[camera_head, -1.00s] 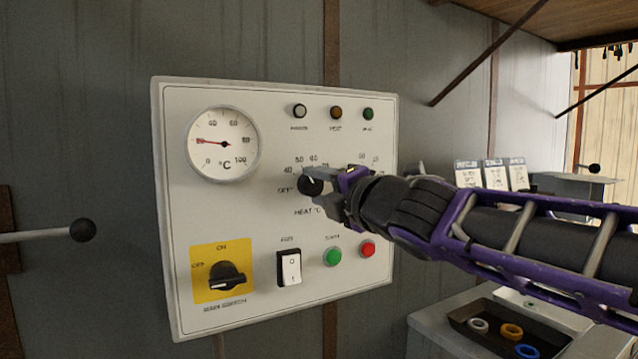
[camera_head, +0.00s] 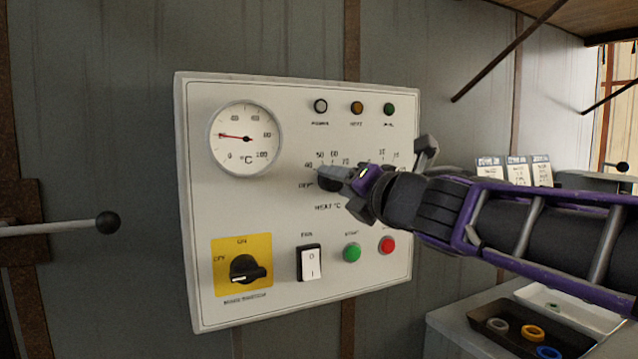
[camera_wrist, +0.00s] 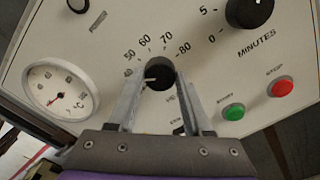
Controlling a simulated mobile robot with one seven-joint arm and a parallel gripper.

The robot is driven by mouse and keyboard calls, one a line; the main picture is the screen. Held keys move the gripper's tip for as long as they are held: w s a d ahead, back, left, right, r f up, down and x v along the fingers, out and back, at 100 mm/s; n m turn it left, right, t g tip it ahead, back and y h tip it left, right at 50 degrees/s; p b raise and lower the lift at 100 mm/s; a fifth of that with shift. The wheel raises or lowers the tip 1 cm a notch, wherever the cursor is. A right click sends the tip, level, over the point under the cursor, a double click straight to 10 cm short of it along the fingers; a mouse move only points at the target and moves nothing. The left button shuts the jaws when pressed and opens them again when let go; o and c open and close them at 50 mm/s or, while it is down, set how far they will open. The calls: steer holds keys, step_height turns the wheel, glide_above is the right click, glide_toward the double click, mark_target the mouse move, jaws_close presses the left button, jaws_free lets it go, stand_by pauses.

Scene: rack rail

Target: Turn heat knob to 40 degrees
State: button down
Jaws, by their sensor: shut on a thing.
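The black heat knob (camera_wrist: 160,76) sits on the white control panel (camera_head: 207,200), under a scale with 40, 50, 60, 70 and 80. In the wrist view my gripper (camera_wrist: 158,79) has one finger on each side of the knob and is shut on it. The knob's white mark points left, toward the 40 end of the scale. The left finger covers part of that area, so the exact reading is unclear. In the head view my gripper (camera_head: 334,180) reaches the knob from the right and hides most of it.
The minutes knob (camera_wrist: 249,12) is right of the heat knob. A green button (camera_head: 352,253), red button (camera_head: 388,245), fan rocker switch (camera_head: 309,263) and main switch (camera_head: 247,268) lie below. The temperature dial (camera_head: 245,138) is upper left. A lever (camera_head: 107,222) projects at left.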

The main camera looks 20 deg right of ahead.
steer(key=shift+c, duration=1.6)
jaws_free()
steer(key=s+p, duration=0.8)
steer(key=s, duration=0.9)
steer(key=shift+s+d, duration=0.2)
steer(key=shift+d, duration=0.1)
